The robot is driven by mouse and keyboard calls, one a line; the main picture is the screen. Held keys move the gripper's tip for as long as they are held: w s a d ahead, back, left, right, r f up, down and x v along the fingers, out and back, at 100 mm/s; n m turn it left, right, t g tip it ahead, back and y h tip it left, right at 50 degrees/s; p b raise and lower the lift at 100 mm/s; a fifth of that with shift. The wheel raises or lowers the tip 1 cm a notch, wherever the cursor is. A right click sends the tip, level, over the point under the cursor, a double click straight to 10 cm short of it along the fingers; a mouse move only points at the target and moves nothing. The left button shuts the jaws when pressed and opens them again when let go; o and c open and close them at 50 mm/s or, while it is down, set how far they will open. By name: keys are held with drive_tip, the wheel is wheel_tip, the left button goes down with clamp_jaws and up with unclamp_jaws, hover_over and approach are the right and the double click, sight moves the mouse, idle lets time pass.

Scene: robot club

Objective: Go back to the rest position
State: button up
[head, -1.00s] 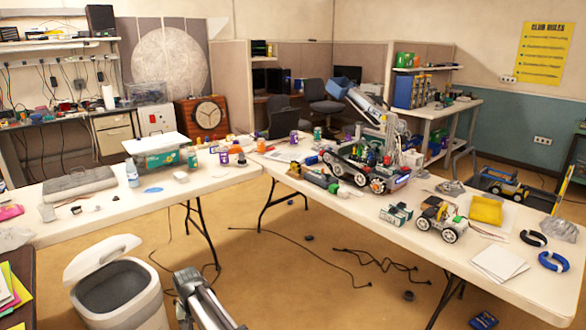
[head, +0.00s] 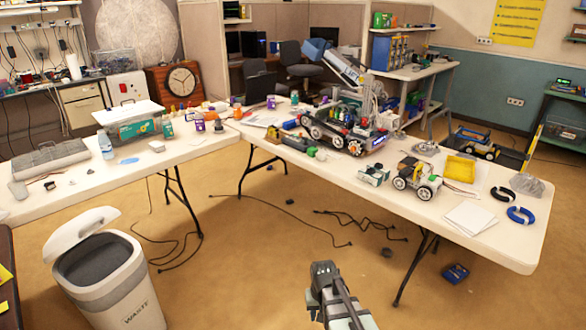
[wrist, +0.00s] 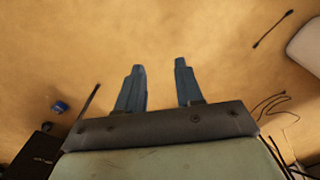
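My gripper (head: 325,270) is at the bottom middle of the head view, over the open floor in front of the tables. In the wrist view my gripper (wrist: 158,66) has its two blue-grey fingers apart, with only bare floor between them. It holds nothing and touches nothing that I can see.
A white waste bin (head: 130,280) with its lid tilted up stands at the lower left. The right table (head: 470,228) carries robot vehicles and loose parts; the left table (head: 95,195) carries small items. Cables (head: 360,222) and a blue box (head: 455,273) lie on the floor.

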drive_tip(key=s+d, duration=0.5)
drive_tip(key=d, duration=0.4)
drive_tip(key=s+f+g, duration=0.3)
drive_tip(key=s+f, duration=0.7)
drive_tip(key=s, duration=0.5)
drive_tip(key=s+f+g, duration=0.3)
drive_tip(key=s+f, duration=0.8)
drive_tip(key=s, duration=0.3)
drive_tip(key=shift+s+a+f+m+g, duration=0.2)
drive_tip(key=shift+s+a+m+g, duration=0.1)
drive_tip(key=shift+s+m+g, duration=0.1)
